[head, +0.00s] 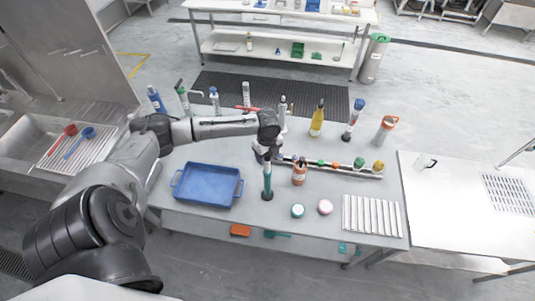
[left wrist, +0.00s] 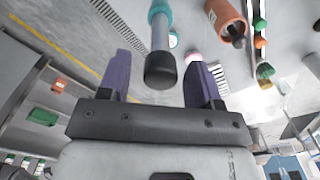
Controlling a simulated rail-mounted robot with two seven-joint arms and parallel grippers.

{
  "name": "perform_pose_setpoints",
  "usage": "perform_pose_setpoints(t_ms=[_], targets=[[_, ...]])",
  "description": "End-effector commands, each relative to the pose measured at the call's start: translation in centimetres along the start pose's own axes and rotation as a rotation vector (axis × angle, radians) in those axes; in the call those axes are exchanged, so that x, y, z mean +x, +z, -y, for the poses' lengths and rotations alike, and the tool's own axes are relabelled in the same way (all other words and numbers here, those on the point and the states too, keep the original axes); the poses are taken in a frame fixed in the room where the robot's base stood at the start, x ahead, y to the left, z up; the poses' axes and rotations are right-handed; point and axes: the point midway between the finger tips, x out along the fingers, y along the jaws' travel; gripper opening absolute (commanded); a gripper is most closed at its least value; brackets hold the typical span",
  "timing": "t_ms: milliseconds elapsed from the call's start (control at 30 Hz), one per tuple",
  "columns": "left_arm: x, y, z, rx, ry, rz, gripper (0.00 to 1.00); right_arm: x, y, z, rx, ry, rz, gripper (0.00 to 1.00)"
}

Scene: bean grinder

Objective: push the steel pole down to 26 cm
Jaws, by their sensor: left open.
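The steel pole (left wrist: 160,38) shows in the left wrist view as a grey rod with a black end cap and a teal collar. In the head view, a slim upright with a teal middle and dark base (head: 267,183), which looks like the same pole, stands on the table just below my left gripper (head: 263,154). In the left wrist view my left gripper (left wrist: 157,78) is open. The black cap appears between its two purple fingers, with a gap on both sides. I cannot tell how deep the cap sits between them. My right gripper is not in view.
A blue tray (head: 208,185) is left of the pole. A brown-orange jar (head: 299,173) stands close on the right, beside a rack of small coloured items (head: 340,167). Two small round tubs (head: 298,210) and a ridged white tray (head: 372,215) are in front. Bottles line the back.

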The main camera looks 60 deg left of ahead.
Motion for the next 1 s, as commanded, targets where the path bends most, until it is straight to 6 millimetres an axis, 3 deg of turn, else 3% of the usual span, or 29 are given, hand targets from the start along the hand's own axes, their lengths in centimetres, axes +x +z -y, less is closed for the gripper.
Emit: perform_pose_setpoints(t_ms=[67, 667, 867, 1000], targets=[[0.0, 0.0, 0.0, 0.0, 0.0, 0.0, 0.58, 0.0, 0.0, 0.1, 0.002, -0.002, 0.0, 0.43], [-0.1, 0.0, 0.0, 0.0, 0.0, 0.0, 0.01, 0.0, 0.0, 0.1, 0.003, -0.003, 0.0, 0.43], [0.3, 0.0, 0.0, 0.0, 0.0, -0.001, 0.0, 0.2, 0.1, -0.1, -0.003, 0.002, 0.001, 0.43], [3.4, -0.1, 0.0, -0.002, 0.002, -0.002, 0.0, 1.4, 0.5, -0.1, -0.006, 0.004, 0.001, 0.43]])
